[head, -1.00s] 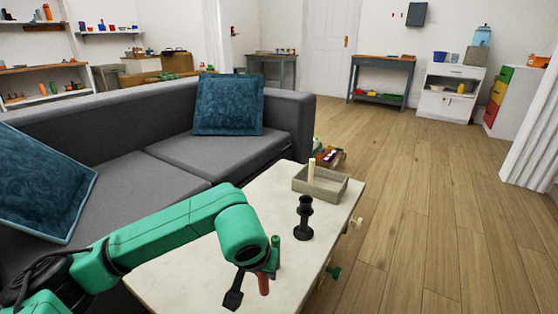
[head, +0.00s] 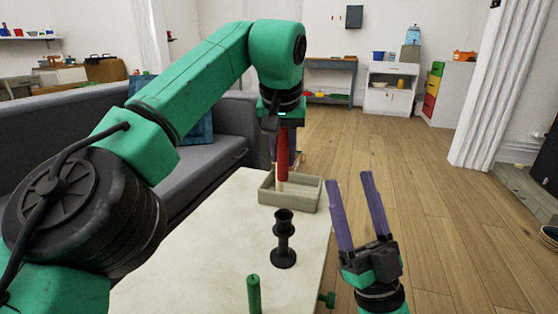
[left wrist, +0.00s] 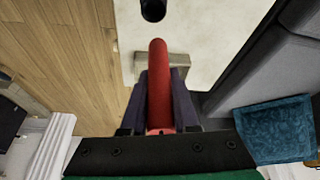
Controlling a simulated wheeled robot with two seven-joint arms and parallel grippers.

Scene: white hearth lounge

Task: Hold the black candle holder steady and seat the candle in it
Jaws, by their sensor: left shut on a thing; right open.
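The black candle holder (head: 284,240) stands upright on the pale table, and its top also shows at the upper edge of the left wrist view (left wrist: 153,10). My left gripper (head: 283,155) is shut on a red candle (head: 282,168), held upright above the table, beyond the holder and apart from it. In the left wrist view the red candle (left wrist: 158,85) points away between the dark fingers. My right gripper (head: 350,178) is open and empty, fingers up, beside the table's right edge, to the right of the holder.
A grey tray (head: 305,193) sits behind the holder, with a cream candle (head: 280,186) partly hidden below the red one. A green candle (head: 254,294) stands at the table's front. The grey sofa (head: 205,165) borders the left. Bare table (head: 215,240) lies left of the holder.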

